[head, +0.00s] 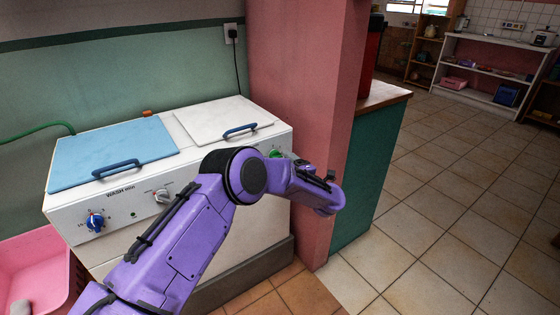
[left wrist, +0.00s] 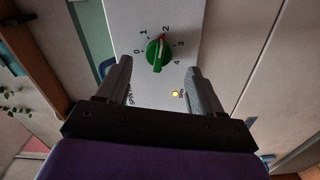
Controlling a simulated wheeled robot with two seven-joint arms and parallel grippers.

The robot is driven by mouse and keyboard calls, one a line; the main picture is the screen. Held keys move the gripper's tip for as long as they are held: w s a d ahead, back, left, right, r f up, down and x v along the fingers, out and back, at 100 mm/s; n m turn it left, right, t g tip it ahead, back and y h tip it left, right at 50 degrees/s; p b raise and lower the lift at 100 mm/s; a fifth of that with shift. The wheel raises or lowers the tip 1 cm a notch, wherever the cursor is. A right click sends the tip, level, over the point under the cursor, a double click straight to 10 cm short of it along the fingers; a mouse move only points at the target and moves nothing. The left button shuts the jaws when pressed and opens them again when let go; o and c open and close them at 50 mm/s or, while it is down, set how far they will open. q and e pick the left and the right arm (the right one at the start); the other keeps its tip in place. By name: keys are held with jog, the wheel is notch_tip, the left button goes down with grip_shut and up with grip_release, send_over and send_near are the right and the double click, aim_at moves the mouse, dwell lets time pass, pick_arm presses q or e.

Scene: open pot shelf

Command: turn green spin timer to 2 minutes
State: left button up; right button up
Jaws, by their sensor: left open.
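The green spin timer knob (left wrist: 157,52) is on the white front panel in the left wrist view. Numbers 0 to 4 are printed around it, and its red-tipped pointer end is at or very near the 2. In the head view, the green timer (head: 275,153) shows partly behind my left arm. My left gripper (left wrist: 159,66) is open, with one finger on each side of the knob and a gap to each. I see nothing between the fingers touching it. My right gripper is out of view.
The white washing machine has a blue lid (head: 115,152), a white lid (head: 222,120), a blue knob (head: 95,221) and a grey knob (head: 162,196). A small yellow lamp (left wrist: 175,94) glows below the timer. A pink pillar (head: 302,90) stands close on the right; tiled floor lies beyond.

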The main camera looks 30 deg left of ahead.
pick_arm(q)
jog(key=v, duration=0.6)
jog(key=shift+d, duration=0.15)
jog(key=shift+s, duration=0.1)
